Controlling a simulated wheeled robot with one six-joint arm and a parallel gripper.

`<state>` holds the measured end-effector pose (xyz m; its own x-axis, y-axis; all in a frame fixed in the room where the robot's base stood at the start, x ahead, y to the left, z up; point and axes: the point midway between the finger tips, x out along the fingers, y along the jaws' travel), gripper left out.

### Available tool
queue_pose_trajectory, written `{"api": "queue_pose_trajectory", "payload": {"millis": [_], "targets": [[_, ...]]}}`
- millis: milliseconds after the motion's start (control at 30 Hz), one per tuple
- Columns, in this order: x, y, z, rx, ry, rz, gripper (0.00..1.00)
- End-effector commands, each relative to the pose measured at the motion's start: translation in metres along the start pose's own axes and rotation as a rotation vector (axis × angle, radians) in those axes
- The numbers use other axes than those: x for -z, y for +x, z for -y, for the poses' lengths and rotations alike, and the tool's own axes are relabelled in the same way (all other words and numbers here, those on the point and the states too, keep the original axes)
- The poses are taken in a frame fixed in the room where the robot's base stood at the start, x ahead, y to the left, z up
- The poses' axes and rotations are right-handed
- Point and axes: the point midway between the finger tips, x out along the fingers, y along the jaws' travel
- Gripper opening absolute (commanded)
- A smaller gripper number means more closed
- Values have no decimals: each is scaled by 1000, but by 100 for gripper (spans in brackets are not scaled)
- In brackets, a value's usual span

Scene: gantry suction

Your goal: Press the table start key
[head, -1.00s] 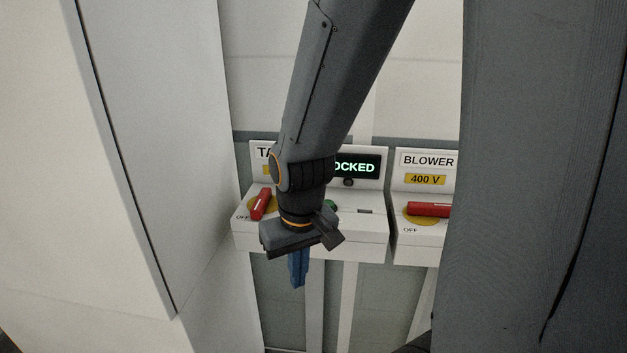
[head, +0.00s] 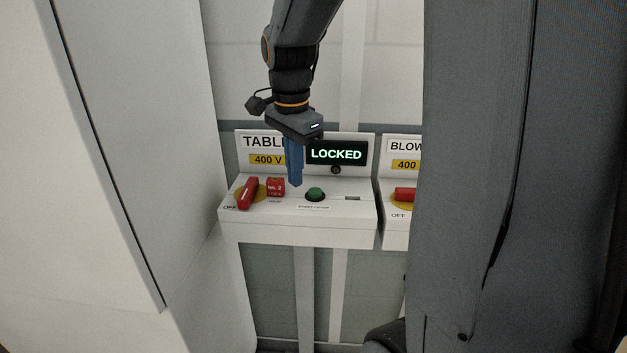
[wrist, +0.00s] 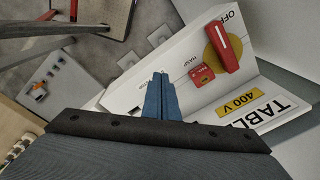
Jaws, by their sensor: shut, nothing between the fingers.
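The start key is a green round button (head: 315,194) on the sloped top of the white TABLE box (head: 300,233). Its display (head: 336,153) reads LOCKED in green. A red rotary handle (head: 247,193) on a yellow disc points toward the OFF side, and a red lock or tag (head: 275,187) sits at the hasp beside it. My gripper (head: 296,184) is shut and empty, with blue fingers pointing down. In the head view its tips appear left of and slightly above the green button, apart from it. In the wrist view the fingers (wrist: 160,82) hide the button.
The BLOWER box (head: 396,230) with its own red handle (head: 405,194) stands to the right, partly hidden by my body. A tall white cabinet (head: 110,140) stands on the left. The wrist view shows a grey board with orange-marked items (wrist: 40,92) on the floor side.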

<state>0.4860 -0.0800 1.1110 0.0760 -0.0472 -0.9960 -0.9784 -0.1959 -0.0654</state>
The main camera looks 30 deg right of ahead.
Motion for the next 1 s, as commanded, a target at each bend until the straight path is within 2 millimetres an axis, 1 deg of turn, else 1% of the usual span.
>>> {"api": "queue_pose_trajectory", "payload": {"millis": [33, 100, 200, 300, 400, 533, 833, 933, 1000], "targets": [[14, -14, 8, 0, 128, -7, 0], [28, -30, 14, -8, 301, -13, 0], [46, -50, 21, -16, 508, -23, 0], [58, -65, 23, -23, 658, -31, 0], [64, -74, 24, -26, 746, -36, 0], [67, -78, 25, -26, 789, -38, 0], [66, -77, 25, -27, 788, -38, 0], [66, -72, 24, -29, 787, -38, 0], [66, -64, 24, -30, 787, -38, 0]]}}
